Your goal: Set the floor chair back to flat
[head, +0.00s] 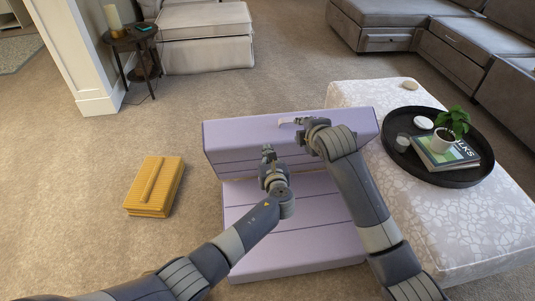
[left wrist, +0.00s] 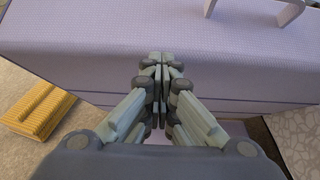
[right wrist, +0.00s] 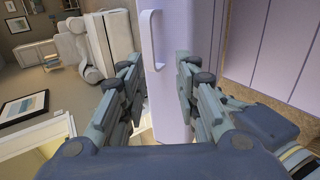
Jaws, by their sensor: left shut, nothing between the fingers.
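The lavender floor chair (head: 240,143) stands on the carpet with its back panel raised and its seat (head: 305,255) flat on the floor. A small pale loop handle (head: 286,121) is on the back panel; it also shows in the left wrist view (left wrist: 286,12) and the right wrist view (right wrist: 151,40). My left gripper (head: 268,150) is shut and empty, close in front of the back panel; whether it touches cannot be told. My right gripper (head: 300,122) is open beside the handle. In the right wrist view, the handle lies beyond and between its parted fingers (right wrist: 160,68).
A patterned ottoman (head: 440,232) with a black tray (head: 470,180) stands close on the right. Sofas and a small side table (head: 130,36) are farther back. Carpet behind the chair is clear.

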